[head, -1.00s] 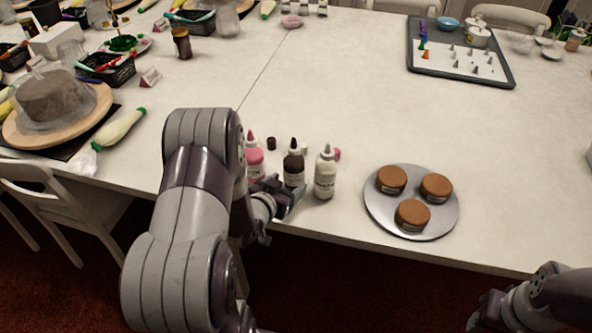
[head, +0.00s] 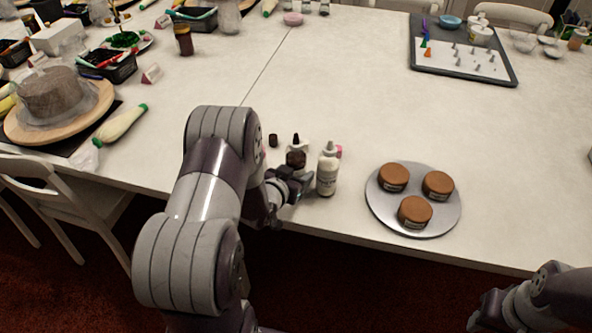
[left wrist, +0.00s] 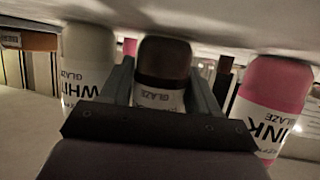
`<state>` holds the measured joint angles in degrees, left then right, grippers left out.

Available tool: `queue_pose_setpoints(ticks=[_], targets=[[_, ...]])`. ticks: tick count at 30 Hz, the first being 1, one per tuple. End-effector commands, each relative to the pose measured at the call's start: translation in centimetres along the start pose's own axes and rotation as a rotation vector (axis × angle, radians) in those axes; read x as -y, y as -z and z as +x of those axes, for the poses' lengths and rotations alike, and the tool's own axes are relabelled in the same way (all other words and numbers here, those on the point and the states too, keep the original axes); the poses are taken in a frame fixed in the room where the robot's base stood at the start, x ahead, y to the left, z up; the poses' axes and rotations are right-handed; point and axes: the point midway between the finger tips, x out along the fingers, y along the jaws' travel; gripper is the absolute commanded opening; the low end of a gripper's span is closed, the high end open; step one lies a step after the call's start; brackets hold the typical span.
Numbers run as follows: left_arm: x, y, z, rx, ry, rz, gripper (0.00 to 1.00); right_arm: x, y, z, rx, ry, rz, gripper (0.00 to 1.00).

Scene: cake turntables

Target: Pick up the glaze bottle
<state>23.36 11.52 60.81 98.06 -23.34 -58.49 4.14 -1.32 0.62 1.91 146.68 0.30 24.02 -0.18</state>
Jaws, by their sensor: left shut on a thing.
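A dark brown glaze bottle (head: 296,158) stands near the table's front edge. My left gripper (head: 294,186) is shut on it; in the left wrist view the two fingers lie on either side of the brown bottle (left wrist: 163,73). A white glaze bottle (head: 327,172) stands just to its right and also shows in the left wrist view (left wrist: 88,62). A pink glaze bottle (left wrist: 270,100) shows beside the fingers in the left wrist view, hidden by my arm in the head view. My right gripper (head: 488,312) is at the bottom right, away from the table; its jaws are unclear.
A tray (head: 463,74) of piping tips is at the back right. The table's middle is clear.

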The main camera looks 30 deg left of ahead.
Motion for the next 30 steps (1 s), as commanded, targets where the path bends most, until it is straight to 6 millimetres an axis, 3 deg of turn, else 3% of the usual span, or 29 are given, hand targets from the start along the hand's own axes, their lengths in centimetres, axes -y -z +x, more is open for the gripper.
queue_pose_setpoints(ticks=[5, 19, 24, 30], targets=[[0.1, 2.7, -1.0, -0.006, 0.001, 0.003, 0.48, 0.0, 0.1, -0.8, 0.000, 0.000, 0.000, 0.43], [0.0, 14.2, -5.8, -0.009, 0.001, 0.003, 0.48, 0.0, 0.4, -3.2, 0.000, 0.000, 0.000, 0.43], [0.0, 16.2, -6.7, -0.005, 0.000, 0.001, 0.49, 0.0, 0.4, -3.6, 0.000, 0.000, 0.000, 0.43], [0.0, 16.6, -6.9, -0.003, 0.000, 0.001, 0.49, 0.0, 0.4, -3.6, 0.000, 0.000, 0.000, 0.43]])
